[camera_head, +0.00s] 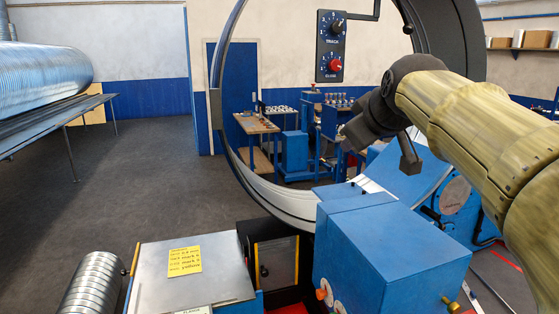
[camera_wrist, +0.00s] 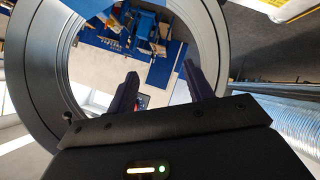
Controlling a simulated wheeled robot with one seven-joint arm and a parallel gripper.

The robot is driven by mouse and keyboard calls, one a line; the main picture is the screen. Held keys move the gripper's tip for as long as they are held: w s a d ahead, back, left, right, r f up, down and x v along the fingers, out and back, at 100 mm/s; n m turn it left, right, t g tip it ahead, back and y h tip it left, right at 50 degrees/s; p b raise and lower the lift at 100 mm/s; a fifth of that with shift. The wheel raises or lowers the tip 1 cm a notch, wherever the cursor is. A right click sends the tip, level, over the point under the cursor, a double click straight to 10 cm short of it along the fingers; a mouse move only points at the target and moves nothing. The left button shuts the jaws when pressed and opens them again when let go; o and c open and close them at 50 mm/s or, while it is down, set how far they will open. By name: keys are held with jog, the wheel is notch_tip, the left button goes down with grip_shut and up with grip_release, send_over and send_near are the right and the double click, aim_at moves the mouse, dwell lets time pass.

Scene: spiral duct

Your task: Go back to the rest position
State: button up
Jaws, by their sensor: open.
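My gripper (camera_head: 379,152) is in the upper right middle of the head view, at the end of my tan arm, which comes in from the right edge. Its dark fingers are spread apart and hold nothing. It is in front of the large ring (camera_head: 262,190) and above the blue machine housing (camera_head: 370,250), apart from the housing. In the wrist view both fingers of my gripper (camera_wrist: 160,72) stand apart with empty space between them. The ring (camera_wrist: 45,75) curves around them there.
A control panel (camera_head: 332,46) with a black knob and a red knob hangs above my gripper. A metal-topped cabinet (camera_head: 190,278) with a yellow note (camera_head: 185,261) stands at lower left. Workbenches (camera_head: 257,124) stand behind the ring.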

jog(key=s+f+m+g+b, duration=0.25)
jog(key=f+m+g, duration=0.2)
jog(key=f, duration=2.15)
jog(key=s+f+m+g, duration=0.1)
jog(key=s+f+g, duration=0.1)
jog(key=s+f, duration=0.6)
jog(key=s+f+m+g+b, duration=0.1)
jog(key=s+f+g, duration=0.1)
jog(key=s+f, duration=0.6)
notch_tip(320, 180, down, 5)
jog(key=shift+r+m+g, duration=0.1)
jog(key=shift+m+g, duration=0.25)
jog(key=shift+w, duration=0.1)
